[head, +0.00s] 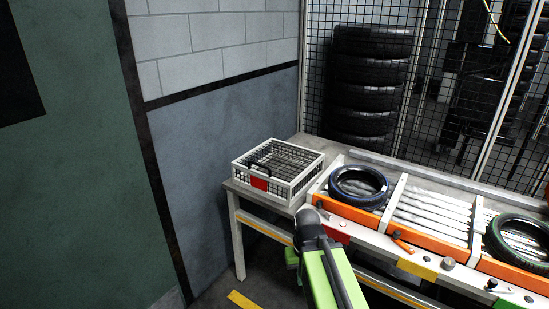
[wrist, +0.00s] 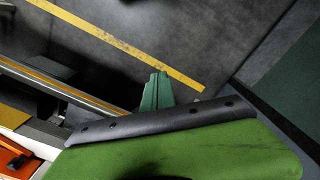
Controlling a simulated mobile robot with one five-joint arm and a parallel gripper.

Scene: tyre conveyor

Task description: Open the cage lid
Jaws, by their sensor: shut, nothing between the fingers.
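The cage (head: 240,165) is a white-framed box with dark mesh sides, standing on the left end of the bench in the head view. Its mesh lid (head: 288,157) lies flat across the top and looks closed. A black handle (head: 260,169) shows near its front edge, above a red plate (head: 260,184). My gripper (wrist: 157,90) shows in the wrist view as green fingers held together, empty, over the dark floor. In the head view my green arm is in front of the bench, below and right of the cage; the gripper is mostly hidden there. The gripper is apart from the cage.
A blue-rimmed tyre (head: 358,187) lies right of the cage, and a green-marked tyre (head: 520,239) further right on the conveyor. Orange guards (head: 350,208) and knobs line the bench front. A wall stands behind the cage. A yellow stripe (wrist: 125,47) crosses open floor.

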